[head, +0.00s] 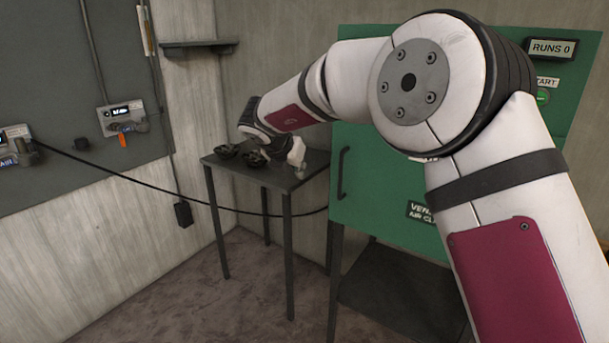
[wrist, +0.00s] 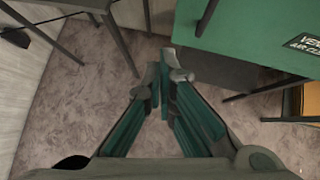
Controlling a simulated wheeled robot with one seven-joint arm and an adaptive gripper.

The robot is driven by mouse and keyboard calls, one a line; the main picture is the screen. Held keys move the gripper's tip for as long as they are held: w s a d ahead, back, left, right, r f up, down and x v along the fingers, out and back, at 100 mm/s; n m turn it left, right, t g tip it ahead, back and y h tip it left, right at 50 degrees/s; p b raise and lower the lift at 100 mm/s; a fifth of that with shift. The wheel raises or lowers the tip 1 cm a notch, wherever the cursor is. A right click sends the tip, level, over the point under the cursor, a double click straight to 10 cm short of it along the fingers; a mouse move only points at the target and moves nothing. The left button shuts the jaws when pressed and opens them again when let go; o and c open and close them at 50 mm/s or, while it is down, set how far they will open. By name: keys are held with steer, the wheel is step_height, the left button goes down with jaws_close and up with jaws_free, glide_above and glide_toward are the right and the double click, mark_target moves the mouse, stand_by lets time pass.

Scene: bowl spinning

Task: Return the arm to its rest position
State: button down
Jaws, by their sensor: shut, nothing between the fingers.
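My arm (head: 415,85) reaches from the right of the head view across the green cabinet, its far end bending down in front of the small table at the left. The gripper itself is hard to make out there among dark shapes. In the wrist view my gripper (wrist: 165,68) points away from the camera, with its fingertips together and nothing between them.
A small grey table (head: 215,161) stands against the back wall. The green cabinet (head: 385,190) has a dark handle, a RUNS 0 display (head: 551,48) and a START button. A black cable (head: 150,186) hangs across from the left wall panel. The floor (wrist: 75,110) in front is clear.

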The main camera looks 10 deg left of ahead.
steer(key=s+d+r+n+t+y, duration=0.25)
steer(key=r+n, duration=0.45)
steer(key=r, duration=0.4)
steer(key=s+d+r+n+t+y, duration=0.2)
steer(key=r+n+t+y, duration=0.1)
steer(key=r+n, duration=0.6)
steer(key=s+d+r+n+y, duration=0.2)
steer(key=s+d+r+n, duration=0.1)
steer(key=s+n, duration=0.3)
steer(key=s+d+f+n+g+h, duration=0.1)
steer(key=s+d+f+n+g, duration=0.2)
steer(key=s, duration=0.9)
steer(key=s+d+f+n+g+h, duration=0.2)
steer(key=s+d+f+n+g, duration=0.1)
steer(key=s+d+f+n, duration=0.5)
steer(key=s+d+f+n+g+h, duration=0.2)
steer(key=s+d+f+n+g, duration=0.2)
steer(key=s, duration=1.2)
steer(key=d+f+n, duration=0.2)
steer(key=d+f, duration=0.2)
steer(key=d, duration=0.2)
steer(key=shift+s+f, duration=0.2)
steer(key=shift+f, duration=0.2)
steer(key=shift+d, duration=0.1)
